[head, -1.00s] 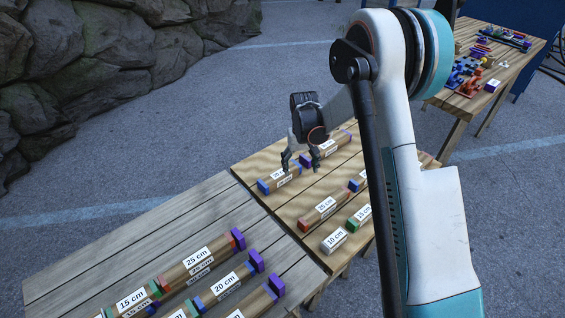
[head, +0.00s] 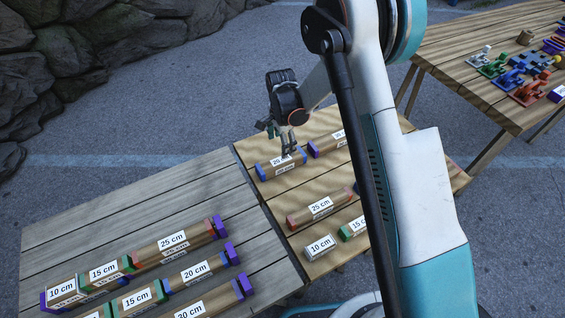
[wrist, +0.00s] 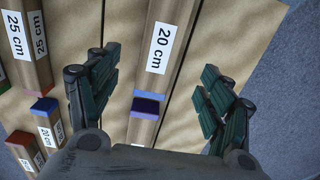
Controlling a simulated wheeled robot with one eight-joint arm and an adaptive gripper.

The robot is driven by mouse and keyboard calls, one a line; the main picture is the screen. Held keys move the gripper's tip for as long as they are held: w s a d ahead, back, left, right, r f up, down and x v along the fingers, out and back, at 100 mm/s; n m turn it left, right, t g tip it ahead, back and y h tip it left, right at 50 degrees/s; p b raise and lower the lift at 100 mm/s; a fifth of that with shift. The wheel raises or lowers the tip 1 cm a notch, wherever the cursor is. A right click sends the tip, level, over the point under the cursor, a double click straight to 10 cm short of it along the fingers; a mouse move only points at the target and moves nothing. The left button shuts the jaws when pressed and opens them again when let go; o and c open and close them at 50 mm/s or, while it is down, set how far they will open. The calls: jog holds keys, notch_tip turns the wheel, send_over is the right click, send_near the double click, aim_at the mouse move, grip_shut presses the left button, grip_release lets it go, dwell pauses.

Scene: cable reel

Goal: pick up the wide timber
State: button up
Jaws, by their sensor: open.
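Several square timbers with length labels lie on the tables, and I cannot tell for sure which is the wide one. My gripper (head: 285,150) is open and empty above a 20 cm timber (head: 265,172) with blue ends, on the nearer right table. In the wrist view this 20 cm timber (wrist: 166,40) runs away from me between the open fingers (wrist: 158,88), with free room on both sides. A purple-ended timber (wrist: 144,122) lies end to end with it, just below its blue end, partly hidden by the gripper body.
A 25 cm timber (head: 320,207), a 10 cm timber (head: 320,246) and a green-ended timber (head: 353,229) share the table. More timbers, including a 25 cm one (head: 173,245), lie on the grey table (head: 110,217). A far table (head: 470,60) holds coloured parts.

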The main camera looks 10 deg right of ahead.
aim_at(281, 160)
notch_tip(281, 160, down, 11)
jog(key=b, duration=0.4)
jog(key=shift+f+b, duration=0.2)
jog(key=shift+b, duration=0.15)
jog(key=shift+r, duration=0.1)
jog(key=c, duration=1.3)
